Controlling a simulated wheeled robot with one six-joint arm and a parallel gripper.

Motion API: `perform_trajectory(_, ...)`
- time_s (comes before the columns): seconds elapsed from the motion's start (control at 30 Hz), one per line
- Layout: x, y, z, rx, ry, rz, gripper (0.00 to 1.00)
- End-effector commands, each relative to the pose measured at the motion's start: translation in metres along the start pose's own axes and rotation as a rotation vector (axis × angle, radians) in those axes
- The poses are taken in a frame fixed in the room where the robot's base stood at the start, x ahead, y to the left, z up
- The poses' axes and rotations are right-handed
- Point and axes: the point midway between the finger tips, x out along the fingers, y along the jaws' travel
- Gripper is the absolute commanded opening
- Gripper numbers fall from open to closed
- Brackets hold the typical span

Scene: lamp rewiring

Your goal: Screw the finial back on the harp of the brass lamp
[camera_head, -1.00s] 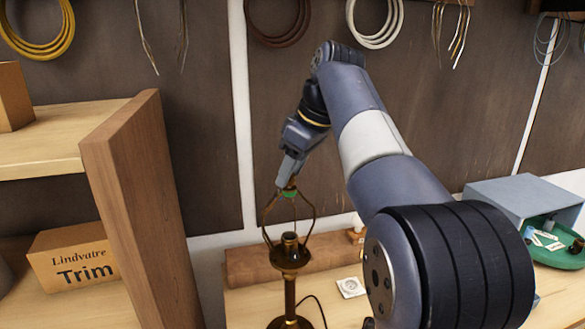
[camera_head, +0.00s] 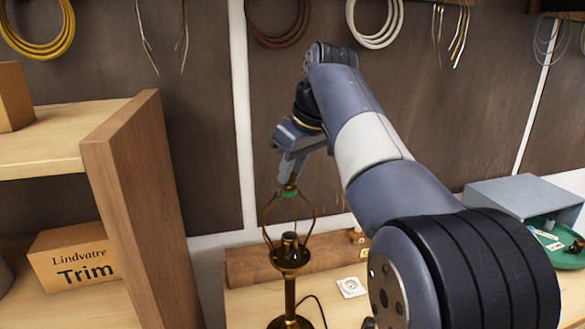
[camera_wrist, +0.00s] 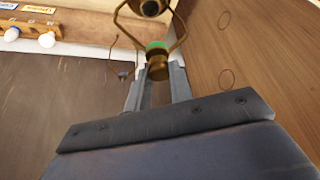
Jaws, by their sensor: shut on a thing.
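The brass lamp (camera_head: 290,258) stands upright on the bench, its wire harp (camera_head: 313,210) rising around the socket. A green band (camera_head: 290,193) sits at the harp's top; it also shows in the wrist view (camera_wrist: 157,46). My gripper (camera_head: 288,184) is above the harp, pointing down. In the wrist view my gripper (camera_wrist: 158,72) is shut on the brass finial (camera_wrist: 160,68), which lies between the fingertips right at the green band. Whether the finial's thread is engaged cannot be seen. The fingers hide most of the finial in the head view.
A wooden shelf upright (camera_head: 145,200) with a cardboard box (camera_head: 72,258) stands left of the lamp. A wood block (camera_head: 245,268) lies behind it, and a white square plate (camera_head: 351,287) lies to its right. A grey-blue bin (camera_head: 515,197) and green tray (camera_head: 555,250) are far right.

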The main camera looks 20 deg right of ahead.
Motion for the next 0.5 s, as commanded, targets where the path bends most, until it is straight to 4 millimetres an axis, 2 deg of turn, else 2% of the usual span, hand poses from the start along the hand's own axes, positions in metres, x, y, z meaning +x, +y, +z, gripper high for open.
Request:
perform_trajectory(0.3,0.0005,-0.0034,-0.0004,0.292,0.001,0.122,0.00)
perform_trajectory(0.5,0.0005,-0.0029,0.0000,0.383,0.001,0.159,0.00)
